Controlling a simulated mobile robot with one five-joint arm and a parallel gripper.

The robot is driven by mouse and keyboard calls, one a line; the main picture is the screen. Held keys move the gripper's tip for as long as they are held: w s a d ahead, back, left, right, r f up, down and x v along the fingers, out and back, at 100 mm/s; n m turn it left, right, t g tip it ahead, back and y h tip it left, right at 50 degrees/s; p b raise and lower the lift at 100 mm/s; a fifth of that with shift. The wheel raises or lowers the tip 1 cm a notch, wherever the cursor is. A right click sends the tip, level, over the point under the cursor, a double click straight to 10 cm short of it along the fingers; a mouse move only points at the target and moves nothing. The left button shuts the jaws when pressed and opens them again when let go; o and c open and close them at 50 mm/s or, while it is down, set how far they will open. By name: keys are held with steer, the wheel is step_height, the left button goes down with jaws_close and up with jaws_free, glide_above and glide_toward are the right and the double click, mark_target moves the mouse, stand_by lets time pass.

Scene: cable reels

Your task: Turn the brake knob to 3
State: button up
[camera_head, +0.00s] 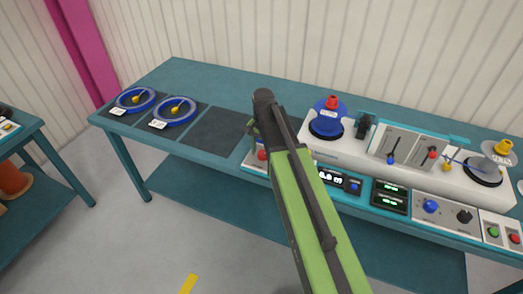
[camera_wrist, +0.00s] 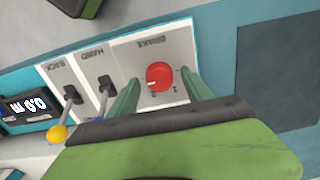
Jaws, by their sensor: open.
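The red brake knob (camera_wrist: 160,76) sits on a white panel (camera_wrist: 140,52) marked BRAKE, which appears upside down in the wrist view. A pale pointer mark shows at the knob's left side. The small scale figures around it are too blurred to read surely. My gripper (camera_wrist: 160,80) is open, with one green finger on each side of the knob in the picture. I cannot tell whether either finger touches it. In the head view my gripper (camera_head: 254,128) is over the console's left end, and part of the red knob (camera_head: 262,155) shows beside my arm.
Two levers (camera_wrist: 72,94) (camera_wrist: 106,84) stand left of the knob in the wrist view, by a display (camera_wrist: 25,106). The head view shows a blue reel (camera_head: 328,118), a grey reel (camera_head: 484,168) and two blue coils (camera_head: 174,110) on dark mats. An empty mat (camera_head: 215,135) lies left of the console.

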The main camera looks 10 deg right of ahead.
mark_target(263, 152)
step_height(263, 152, up, 17)
steer(key=p, duration=1.6)
steer(key=shift+f, duration=0.15)
steer(key=s+f+n+b, duration=0.2)
steer(key=s+n+b, duration=0.1)
steer(key=s, duration=0.4)
steer(key=s+a+f+n+b, duration=0.1)
steer(key=s+f+n+b, duration=0.1)
steer(key=s, duration=0.5)
steer(key=shift+s+a+f+n+b, duration=0.15)
steer(key=shift+s+f+n+b, duration=0.25)
steer(key=shift+f+n, duration=0.65)
